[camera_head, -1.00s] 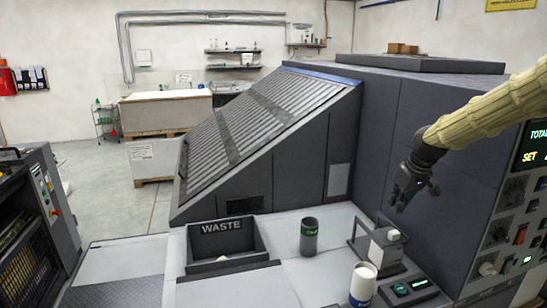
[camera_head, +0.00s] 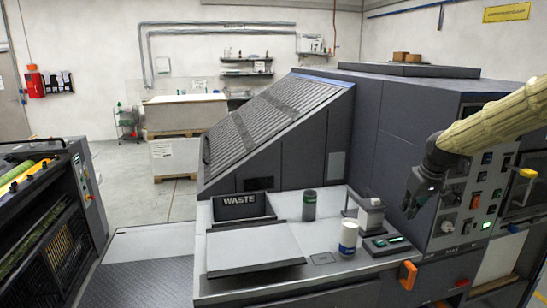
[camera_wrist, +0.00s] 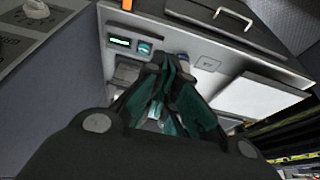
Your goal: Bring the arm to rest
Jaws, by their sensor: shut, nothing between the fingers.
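My arm (camera_head: 495,120) in a pale yellow sleeve reaches in from the right edge of the head view. My dark gripper (camera_head: 411,208) hangs from it, pointing down, in front of the machine's dark side and right of the bench. It is empty and apart from everything on the bench. In the wrist view my gripper (camera_wrist: 170,62) shows its dark green fingers drawn together, with the bench beyond them.
The bench (camera_head: 325,262) holds a waste bin (camera_head: 238,207), a dark canister (camera_head: 309,207), a white canister (camera_head: 348,239), a white bottle on a stand (camera_head: 371,214) and a display unit (camera_head: 385,244). A control panel (camera_head: 480,190) stands close right of my gripper.

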